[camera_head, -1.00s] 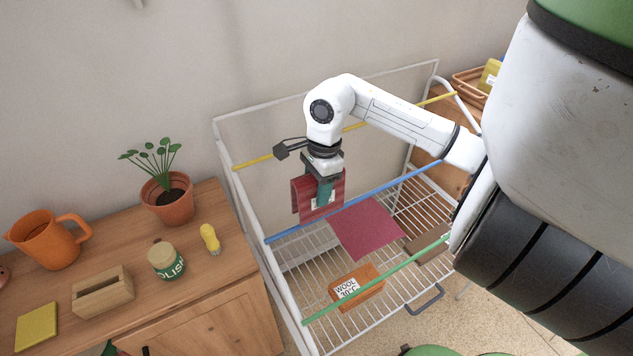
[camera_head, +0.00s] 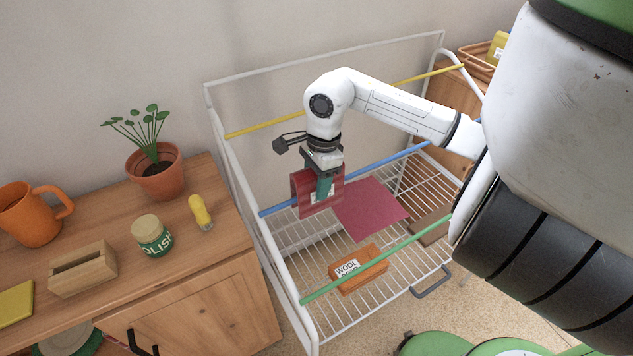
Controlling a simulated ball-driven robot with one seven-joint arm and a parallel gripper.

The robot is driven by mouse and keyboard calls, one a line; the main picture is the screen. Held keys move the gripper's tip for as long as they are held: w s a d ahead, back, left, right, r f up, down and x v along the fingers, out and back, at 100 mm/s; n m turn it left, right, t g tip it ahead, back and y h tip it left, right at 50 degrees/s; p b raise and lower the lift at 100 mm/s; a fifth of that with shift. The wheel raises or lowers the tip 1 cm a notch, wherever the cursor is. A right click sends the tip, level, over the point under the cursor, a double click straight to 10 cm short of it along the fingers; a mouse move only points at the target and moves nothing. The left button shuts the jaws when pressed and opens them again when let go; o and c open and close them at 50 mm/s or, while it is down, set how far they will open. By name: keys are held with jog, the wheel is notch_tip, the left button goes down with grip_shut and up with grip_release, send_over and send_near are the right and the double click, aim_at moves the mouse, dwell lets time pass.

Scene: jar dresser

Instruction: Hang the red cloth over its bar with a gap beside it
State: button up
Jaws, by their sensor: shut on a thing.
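My gripper (camera_head: 325,186) is shut on a red cloth (camera_head: 303,192) with a white label, which hangs folded from the jaws. The held cloth overlaps the left part of the blue bar (camera_head: 388,161) in the picture; I cannot tell whether it touches or straddles the bar. A flat crimson cloth (camera_head: 370,208) shows just right of it, below the blue bar; I cannot tell whether it hangs from the bar or lies lower. Little or no gap shows between the two cloths in this view.
The white rack (camera_head: 228,156) also carries a yellow bar (camera_head: 272,124) at the back and a green bar (camera_head: 400,247) in front. An orange block labelled "WOOL" (camera_head: 358,268) is on its grid. A dresser (camera_head: 200,270) at left holds a plant (camera_head: 155,172), jar (camera_head: 151,236) and mug (camera_head: 32,214).

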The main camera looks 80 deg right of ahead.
jog(key=shift+f+b, duration=2.5)
jog(key=shift+f, duration=0.1)
jog(key=o, duration=0.9)
jog(key=shift+r, duration=0.15)
jog(key=shift+r+p, duration=1.1)
jog(key=shift+r, duration=2.3)
